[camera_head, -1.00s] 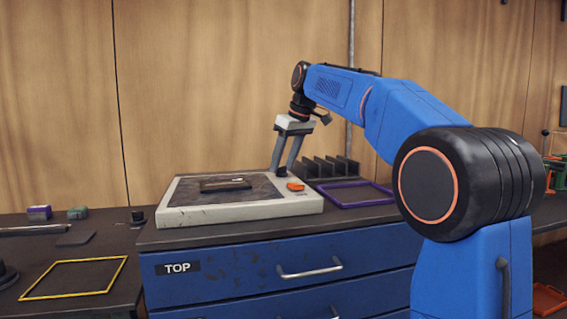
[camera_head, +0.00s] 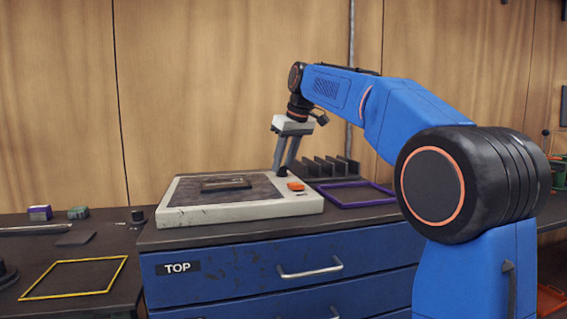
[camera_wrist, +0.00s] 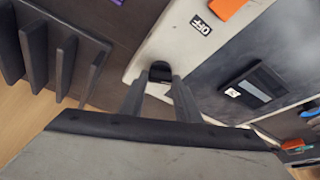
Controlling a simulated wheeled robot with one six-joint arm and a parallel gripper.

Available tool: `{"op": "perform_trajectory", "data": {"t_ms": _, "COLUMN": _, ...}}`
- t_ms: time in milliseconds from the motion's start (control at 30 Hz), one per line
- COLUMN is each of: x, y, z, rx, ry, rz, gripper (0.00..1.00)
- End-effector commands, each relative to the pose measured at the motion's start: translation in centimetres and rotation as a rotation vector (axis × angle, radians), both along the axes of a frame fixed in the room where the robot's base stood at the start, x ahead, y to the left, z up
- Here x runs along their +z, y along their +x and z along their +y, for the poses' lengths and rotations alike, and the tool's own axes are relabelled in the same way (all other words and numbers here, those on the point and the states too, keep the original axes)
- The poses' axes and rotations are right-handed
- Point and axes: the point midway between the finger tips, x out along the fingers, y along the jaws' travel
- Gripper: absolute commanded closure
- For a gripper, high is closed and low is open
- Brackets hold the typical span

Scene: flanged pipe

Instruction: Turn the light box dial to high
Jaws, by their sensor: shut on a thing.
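The light box (camera_head: 240,212) is a flat, pale, scuffed case with a dark top panel, on the blue drawer cabinet in the head view. It also shows in the wrist view (camera_wrist: 190,38). The dial (camera_wrist: 160,71) is a small black knob at the box's edge, between my fingertips in the wrist view. My gripper (camera_head: 283,172) points down at the box's back right corner and is shut on the dial. It also shows in the wrist view (camera_wrist: 160,82). The fingers hide part of the dial, and I cannot read its setting.
An orange switch (camera_head: 295,186) sits on the box near the gripper, with an OFF label (camera_wrist: 200,26) beside it. A dark plate (camera_head: 226,184) lies on the panel. A finned dark rack (camera_head: 330,167) and a purple frame (camera_head: 355,200) are to the right.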

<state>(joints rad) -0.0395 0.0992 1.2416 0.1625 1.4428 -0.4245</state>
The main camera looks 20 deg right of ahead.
Motion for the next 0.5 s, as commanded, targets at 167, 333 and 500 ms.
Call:
{"op": "perform_trajectory", "data": {"t_ms": 167, "x": -0.03, "y": -0.09, "z": 0.20, "rx": -0.138, "ry": -0.001, "rz": 0.001, "gripper": 0.93}}
{"op": "perform_trajectory", "data": {"t_ms": 333, "x": 0.02, "y": -0.10, "z": 0.32, "rx": -0.298, "ry": 0.000, "rz": -0.001, "gripper": 0.93}}
{"op": "perform_trajectory", "data": {"t_ms": 500, "x": 0.02, "y": -0.09, "z": 0.45, "rx": -0.460, "ry": 0.000, "rz": -0.001, "gripper": 0.93}}
